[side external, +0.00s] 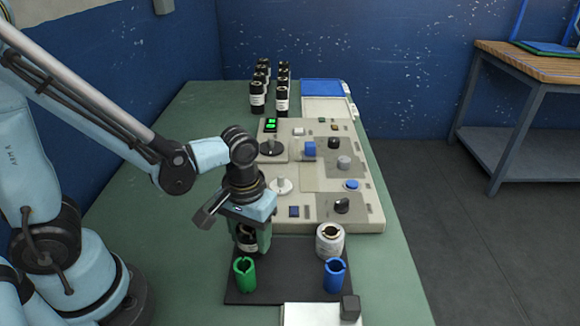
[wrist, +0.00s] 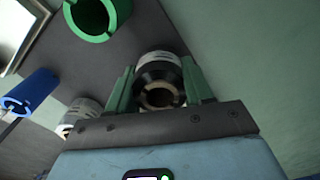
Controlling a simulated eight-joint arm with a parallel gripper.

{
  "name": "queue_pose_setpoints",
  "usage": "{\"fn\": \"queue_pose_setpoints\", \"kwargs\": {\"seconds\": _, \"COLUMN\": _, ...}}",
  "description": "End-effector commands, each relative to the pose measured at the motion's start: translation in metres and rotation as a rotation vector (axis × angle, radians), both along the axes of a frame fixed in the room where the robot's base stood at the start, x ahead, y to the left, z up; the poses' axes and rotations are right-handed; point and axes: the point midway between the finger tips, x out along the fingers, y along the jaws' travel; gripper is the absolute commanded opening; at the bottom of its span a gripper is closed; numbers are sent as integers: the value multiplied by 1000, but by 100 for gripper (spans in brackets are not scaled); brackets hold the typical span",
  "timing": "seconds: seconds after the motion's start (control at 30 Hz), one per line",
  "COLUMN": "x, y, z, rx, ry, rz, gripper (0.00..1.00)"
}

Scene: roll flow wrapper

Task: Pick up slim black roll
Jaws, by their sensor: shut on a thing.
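The slim black roll (side external: 246,240) with a pale label stands upright on the black mat (side external: 290,284), behind the green holder. My gripper (side external: 250,236) reaches down over it from above, and its green fingers are shut on it. In the wrist view the roll (wrist: 158,72) shows between the two fingers (wrist: 160,90), with its black rim and hollow core facing the camera. The lower part of the roll is partly hidden by the fingers and the green holder, so I cannot tell if it touches the mat.
A green holder (side external: 244,275) and a blue holder (side external: 334,275) stand at the mat's front. A white roll (side external: 330,241) stands at its back right. A control panel (side external: 320,180) lies behind. The table's right strip is clear.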

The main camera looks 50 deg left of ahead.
Motion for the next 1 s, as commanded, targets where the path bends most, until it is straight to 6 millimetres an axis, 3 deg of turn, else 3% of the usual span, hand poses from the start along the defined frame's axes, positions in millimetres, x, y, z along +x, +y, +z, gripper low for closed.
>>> {"fn": "queue_pose_setpoints", "kwargs": {"seconds": 0.27, "x": -1, "y": 0, "z": 32, "rx": 0, "ry": 0, "rz": 0, "gripper": 18}}
{"fn": "queue_pose_setpoints", "kwargs": {"seconds": 1.0, "x": -73, "y": -75, "z": 95, "rx": 0, "ry": 0, "rz": -5, "gripper": 18}}
